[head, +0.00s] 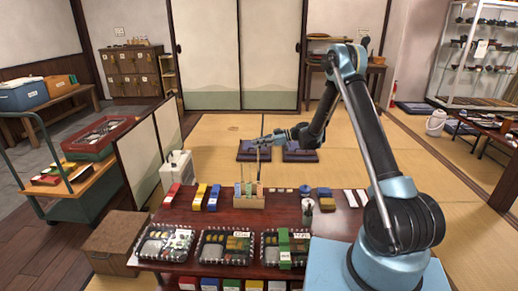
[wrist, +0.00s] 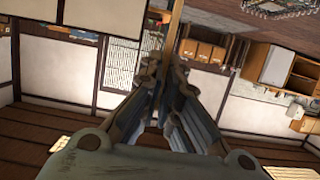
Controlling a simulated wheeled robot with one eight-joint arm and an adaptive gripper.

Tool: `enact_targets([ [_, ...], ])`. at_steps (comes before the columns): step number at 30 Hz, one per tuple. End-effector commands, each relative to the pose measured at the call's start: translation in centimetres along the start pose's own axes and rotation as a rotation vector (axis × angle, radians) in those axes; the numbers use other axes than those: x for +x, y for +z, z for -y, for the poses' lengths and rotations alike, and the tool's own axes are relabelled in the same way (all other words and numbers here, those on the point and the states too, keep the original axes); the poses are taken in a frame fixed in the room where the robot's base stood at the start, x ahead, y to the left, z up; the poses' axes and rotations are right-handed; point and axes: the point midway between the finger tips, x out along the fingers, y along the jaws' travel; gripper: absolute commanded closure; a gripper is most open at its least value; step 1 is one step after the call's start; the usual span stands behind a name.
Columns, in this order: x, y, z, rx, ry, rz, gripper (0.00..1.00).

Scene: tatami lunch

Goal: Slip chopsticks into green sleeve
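My gripper (head: 268,139) is above the wooden rack (head: 249,202) on the dark red table. A thin pair of chopsticks (head: 258,162) hangs upright from the fingers, its lower end close to the rack's right side. In the wrist view the fingers (wrist: 172,65) are close together around a tan stick, the chopsticks (wrist: 176,22).
Red (head: 172,192), yellow (head: 199,194) and blue (head: 214,196) blocks stand left of the rack. Three lunch boxes line the table's front; a green band (head: 284,243) crosses the right one. A cup with sticks (head: 307,211) stands right of the rack.

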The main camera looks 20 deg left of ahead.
Motion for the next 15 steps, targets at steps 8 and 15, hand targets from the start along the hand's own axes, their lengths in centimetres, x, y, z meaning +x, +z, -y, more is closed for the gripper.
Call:
enact_targets([
  [8,-0.4,-1.3,0.0,0.0,0.0,0.0,1.0],
  [15,-0.7,-2.4,0.0,0.0,0.0,0.0,1.0],
])
